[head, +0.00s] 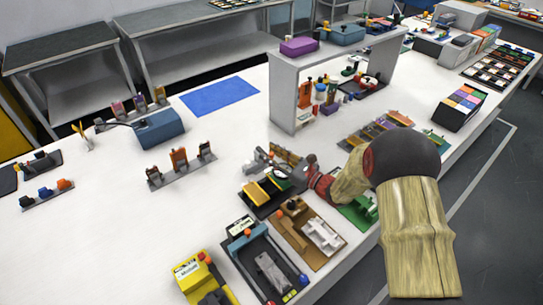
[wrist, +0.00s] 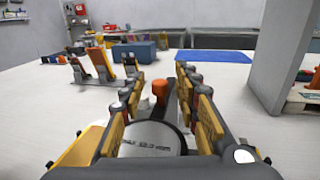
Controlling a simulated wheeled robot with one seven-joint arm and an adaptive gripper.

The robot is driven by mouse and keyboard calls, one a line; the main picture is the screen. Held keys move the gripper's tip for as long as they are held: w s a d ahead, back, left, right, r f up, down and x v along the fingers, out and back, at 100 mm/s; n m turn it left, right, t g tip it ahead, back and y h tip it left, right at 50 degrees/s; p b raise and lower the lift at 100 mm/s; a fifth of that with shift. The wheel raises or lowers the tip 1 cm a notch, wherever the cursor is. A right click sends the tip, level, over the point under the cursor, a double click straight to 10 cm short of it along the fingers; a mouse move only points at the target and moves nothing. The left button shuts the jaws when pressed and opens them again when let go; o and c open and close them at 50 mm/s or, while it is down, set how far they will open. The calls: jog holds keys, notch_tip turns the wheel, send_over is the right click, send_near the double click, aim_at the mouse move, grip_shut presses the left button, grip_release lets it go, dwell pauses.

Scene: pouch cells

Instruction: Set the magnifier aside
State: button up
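A round, pale disc with a dark rim and printed lettering, which looks like the magnifier's lens (wrist: 152,138), lies low between my fingers in the wrist view. In the head view, a small round item beside my gripper may be the same lens, partly hidden by the arm. My gripper (wrist: 160,82) is open, its two orange-and-grey fingers spread on either side with a clear gap between the tips. In the head view my gripper (head: 262,163) is low over the table's middle. An orange knob (wrist: 160,88) shows between the fingertips; I cannot tell if it touches anything.
Trays with parts (head: 265,265) crowd the near side, and a white shelf unit (head: 284,95) stands behind my gripper. A rack of upright tools (head: 180,165) is to the left. A blue mat (head: 219,95) lies bare farther back. White table (head: 120,235) is clear at front left.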

jog(key=c, duration=0.4)
jog(key=c, duration=0.3)
grip_shut()
